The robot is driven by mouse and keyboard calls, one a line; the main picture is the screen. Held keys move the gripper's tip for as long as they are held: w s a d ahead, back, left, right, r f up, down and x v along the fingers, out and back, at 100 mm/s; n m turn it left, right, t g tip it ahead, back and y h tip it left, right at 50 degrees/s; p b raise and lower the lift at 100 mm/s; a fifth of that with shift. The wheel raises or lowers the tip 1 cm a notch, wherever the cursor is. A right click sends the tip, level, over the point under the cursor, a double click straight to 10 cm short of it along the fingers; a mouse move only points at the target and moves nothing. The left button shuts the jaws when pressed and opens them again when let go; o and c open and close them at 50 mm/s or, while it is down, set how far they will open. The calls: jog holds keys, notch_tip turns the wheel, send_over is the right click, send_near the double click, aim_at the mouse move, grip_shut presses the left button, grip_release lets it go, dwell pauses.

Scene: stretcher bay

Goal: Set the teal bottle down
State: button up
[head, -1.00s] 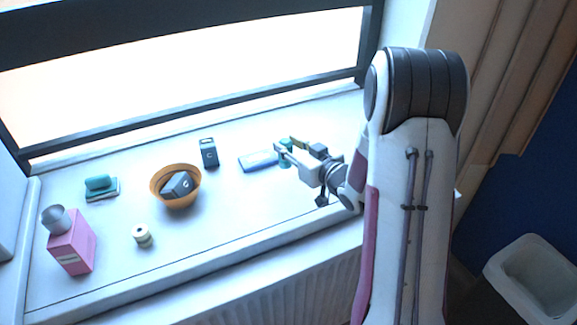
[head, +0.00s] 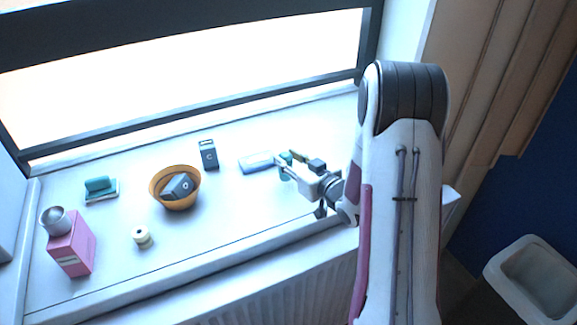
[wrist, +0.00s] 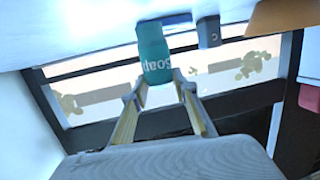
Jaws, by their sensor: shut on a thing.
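The teal bottle (wrist: 153,52), with white lettering on its side, is between the fingertips of my gripper (wrist: 160,82) in the wrist view, which sees the sill upside down. My gripper is shut on it. In the head view the bottle (head: 285,160) is a small teal patch, mostly hidden by my gripper (head: 286,164), at the right part of the white window sill (head: 235,220). I cannot tell whether its base touches the sill.
A blue-and-white block (head: 256,162) lies just left of the bottle. The sill's front middle is clear.

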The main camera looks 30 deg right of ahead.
jog(key=shift+f, duration=1.25)
jog(key=shift+f, duration=0.2)
jog(key=o, duration=1.2)
jog(key=shift+c, duration=0.2)
jog(key=shift+r, duration=0.15)
jog(key=shift+s, duration=0.15)
jog(key=v, duration=1.1)
jog(key=shift+s, duration=0.35)
jog(key=shift+w+r, duration=0.1)
jog(key=shift+r, duration=0.05)
